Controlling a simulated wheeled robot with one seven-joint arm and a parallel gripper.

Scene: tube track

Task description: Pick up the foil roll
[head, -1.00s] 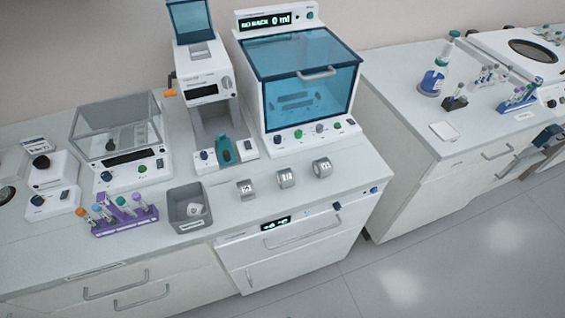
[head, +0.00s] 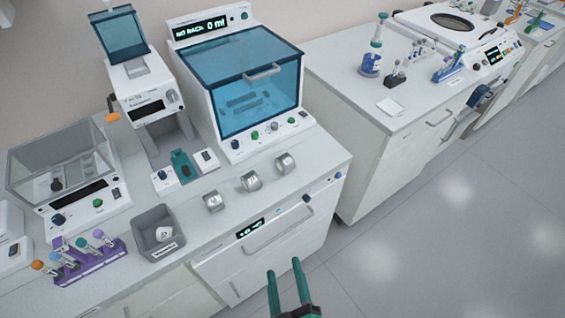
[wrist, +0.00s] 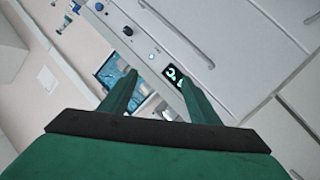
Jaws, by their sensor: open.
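Three silver, roll-shaped pieces with dark markings stand in a row near the bench's front edge in the head view: a left one (head: 213,201), a middle one (head: 251,181) and a right one (head: 285,163). They look like foil rolls, but I cannot tell which one is meant. A small white piece (head: 164,233) lies in a grey bin to their left. My gripper (head: 284,266) has green fingers, open and empty, in front of the bench cabinet and apart from the rolls. In the wrist view the fingers (wrist: 160,80) are apart, with no roll clearly visible between them.
The grey bin (head: 143,246) and a purple tube rack (head: 95,265) stand left of the rolls. A blue-lidded machine (head: 252,130) and a tall sealer-like machine (head: 145,85) stand behind. A second bench (head: 345,95) is to the right. The floor (head: 430,240) in front is clear.

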